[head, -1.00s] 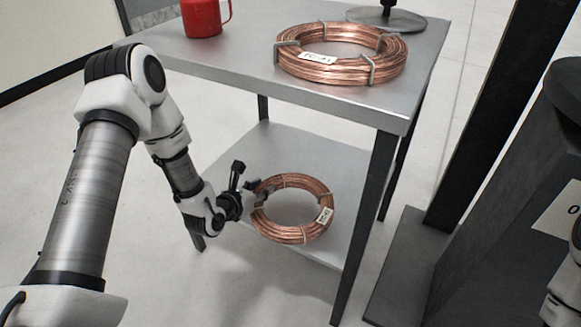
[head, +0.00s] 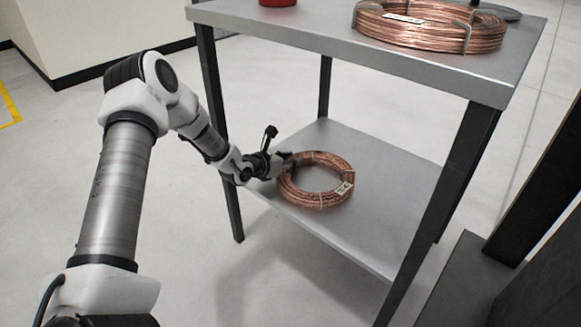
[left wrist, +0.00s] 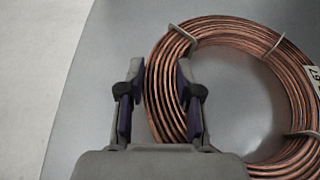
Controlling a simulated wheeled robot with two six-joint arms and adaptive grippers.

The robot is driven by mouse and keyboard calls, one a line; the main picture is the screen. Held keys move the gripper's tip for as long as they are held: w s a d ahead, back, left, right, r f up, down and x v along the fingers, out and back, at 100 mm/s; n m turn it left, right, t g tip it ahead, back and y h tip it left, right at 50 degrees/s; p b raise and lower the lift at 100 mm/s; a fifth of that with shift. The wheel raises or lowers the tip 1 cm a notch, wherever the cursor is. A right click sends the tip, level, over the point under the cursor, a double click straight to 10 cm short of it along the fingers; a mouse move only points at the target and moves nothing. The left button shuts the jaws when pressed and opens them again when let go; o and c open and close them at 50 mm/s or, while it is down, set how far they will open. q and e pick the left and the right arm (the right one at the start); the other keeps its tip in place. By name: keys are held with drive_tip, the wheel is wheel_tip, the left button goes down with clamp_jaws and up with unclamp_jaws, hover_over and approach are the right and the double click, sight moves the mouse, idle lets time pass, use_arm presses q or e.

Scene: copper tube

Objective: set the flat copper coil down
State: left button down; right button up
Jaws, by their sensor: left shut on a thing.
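The flat copper coil (head: 317,199), tied and with a white tag, is at the lower shelf (head: 385,205) of the metal table, lying level. I cannot tell whether it rests on the shelf or hangs just above it. My left gripper (head: 287,160) reaches in from the left and is shut on the coil's far left side. In the left wrist view the fingers (left wrist: 159,72) sit on either side of the copper windings (left wrist: 164,105). My right gripper is not in view.
The table top (head: 400,62) above bears a larger copper coil (head: 430,32) and a red mug (head: 278,3). A table leg (head: 219,135) stands close behind my left wrist. The shelf is clear to the right of the coil. A dark structure (head: 450,285) stands at right.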

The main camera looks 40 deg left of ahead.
use_arm(q)
drive_tip(key=shift+r, duration=0.2)
drive_tip(key=shift+f, duration=0.15)
drive_tip(key=c, duration=0.8)
unclamp_jaws()
drive_tip(key=p+v, duration=0.3)
drive_tip(key=v, duration=0.1)
drive_tip(key=p+v, duration=0.3)
drive_tip(key=v, duration=0.1)
drive_tip(key=p+v, duration=0.3)
drive_tip(key=shift+s+r, duration=0.2)
drive_tip(key=shift+r, duration=0.3)
drive_tip(key=shift+s, duration=0.25)
drive_tip(key=shift+f, duration=0.2)
